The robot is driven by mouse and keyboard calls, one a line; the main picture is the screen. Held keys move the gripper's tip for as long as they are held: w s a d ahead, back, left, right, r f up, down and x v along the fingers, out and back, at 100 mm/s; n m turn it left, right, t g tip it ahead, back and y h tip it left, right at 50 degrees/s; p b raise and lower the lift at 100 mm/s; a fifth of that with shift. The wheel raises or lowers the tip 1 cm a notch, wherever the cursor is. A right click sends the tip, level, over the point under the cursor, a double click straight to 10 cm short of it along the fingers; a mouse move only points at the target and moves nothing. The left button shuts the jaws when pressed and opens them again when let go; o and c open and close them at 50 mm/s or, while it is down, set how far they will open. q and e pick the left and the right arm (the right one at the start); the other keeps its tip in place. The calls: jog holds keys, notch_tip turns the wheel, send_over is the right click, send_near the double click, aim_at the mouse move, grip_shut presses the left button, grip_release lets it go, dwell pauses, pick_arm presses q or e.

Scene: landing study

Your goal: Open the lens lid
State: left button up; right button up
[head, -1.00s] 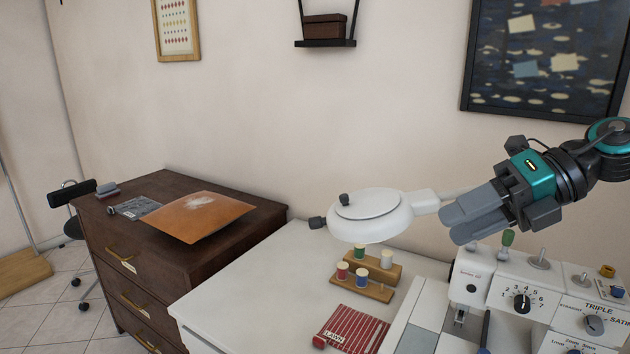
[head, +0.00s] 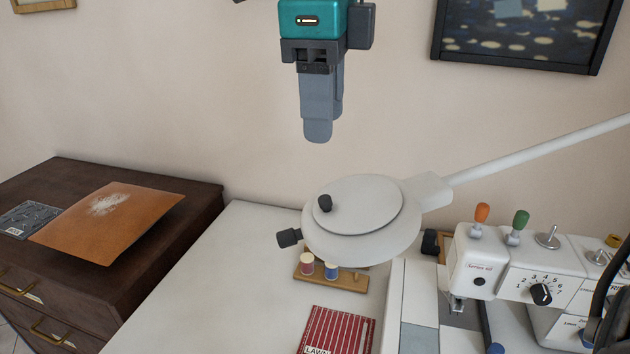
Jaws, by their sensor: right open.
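The magnifier lamp has a round white head (head: 400,237) on a long white arm. Its lens lid (head: 365,206) is a flat pale disc lying closed on top of the head, with a small black knob (head: 325,203) on its left side. Another black knob (head: 289,237) sticks out of the head's left rim. My right gripper (head: 318,138) points straight down above the lid, apart from it and empty. Its fingers overlap in this view. My left gripper is not in view.
The white table (head: 215,270) bears a wooden thread rack (head: 348,281) with spools below the lamp, a red striped packet (head: 338,330) and a sewing machine (head: 475,262) at right. A dark dresser (head: 195,215) with an orange sheet (head: 105,225) stands at left.

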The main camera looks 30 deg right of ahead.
aim_at(325, 197)
jog(key=f, duration=0.7)
jog(key=w+d+f, duration=0.1)
jog(key=f, duration=0.3)
jog(key=shift+f+b, duration=0.1)
jog(key=shift+b, duration=0.2)
jog(key=shift+c, duration=0.2)
grip_shut()
